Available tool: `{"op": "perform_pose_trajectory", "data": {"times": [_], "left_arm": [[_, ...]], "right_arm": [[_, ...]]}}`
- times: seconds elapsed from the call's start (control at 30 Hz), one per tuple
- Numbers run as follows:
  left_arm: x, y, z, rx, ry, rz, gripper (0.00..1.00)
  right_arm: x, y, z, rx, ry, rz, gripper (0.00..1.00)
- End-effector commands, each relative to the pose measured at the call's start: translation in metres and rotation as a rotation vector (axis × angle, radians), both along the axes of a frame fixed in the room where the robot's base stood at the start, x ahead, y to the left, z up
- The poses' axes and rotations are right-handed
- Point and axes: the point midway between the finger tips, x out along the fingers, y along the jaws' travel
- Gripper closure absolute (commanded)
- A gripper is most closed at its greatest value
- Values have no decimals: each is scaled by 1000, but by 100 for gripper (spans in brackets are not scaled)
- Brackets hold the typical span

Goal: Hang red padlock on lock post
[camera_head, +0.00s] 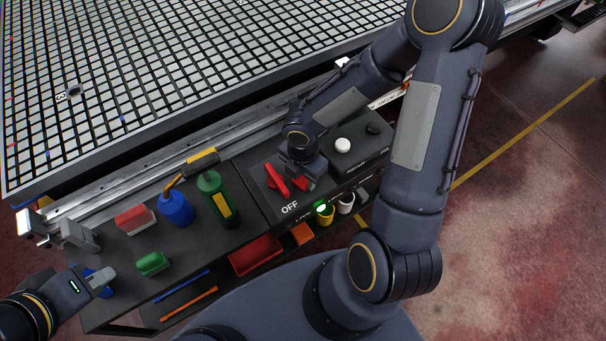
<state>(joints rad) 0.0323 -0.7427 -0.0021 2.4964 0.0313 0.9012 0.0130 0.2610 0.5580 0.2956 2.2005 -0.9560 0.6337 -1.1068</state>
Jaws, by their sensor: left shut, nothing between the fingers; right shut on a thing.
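My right gripper (304,174) is low over the black switch panel (262,204), beside the red switch handle (276,181). It is shut on a small red thing (302,185), which looks like the red padlock but is mostly hidden by the fingers. Its shackle cannot be made out. The lock post cannot be picked out; the gripper covers that part of the panel, so I cannot tell whether padlock and post touch.
A red block (135,219), a green block (152,263), a blue container (176,209) and a green bottle (213,197) stand on the dark shelf left of the panel. A white knob (343,145) is at its right. The grid table (150,130) edge runs behind.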

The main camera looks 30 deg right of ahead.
Motion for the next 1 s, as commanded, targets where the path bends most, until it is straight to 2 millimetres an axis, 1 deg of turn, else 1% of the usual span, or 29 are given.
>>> {"op": "perform_pose_trajectory", "data": {"times": [0.1,0.13,0.3,0.53,0.63,0.77,0.9,1.0], "left_arm": [[0,0,0,0,0,0,100],[0,0,0,0,0,0,100],[0,0,0,0,0,0,100],[0,0,0,0,0,0,100],[0,0,2,0,0,0,100],[0,0,9,0,0,0,100],[0,0,16,0,0,0,100],[0,0,20,0,0,0,100]], "right_arm": [[0,0,0,0,0,0,89],[0,0,0,0,0,0,56],[0,0,0,0,0,0,34],[0,0,0,0,0,0,33],[0,0,4,-1,-1,0,33],[1,0,23,-1,-5,-1,33],[1,0,48,-1,-5,-2,33],[1,0,63,-1,-4,-1,33]]}}
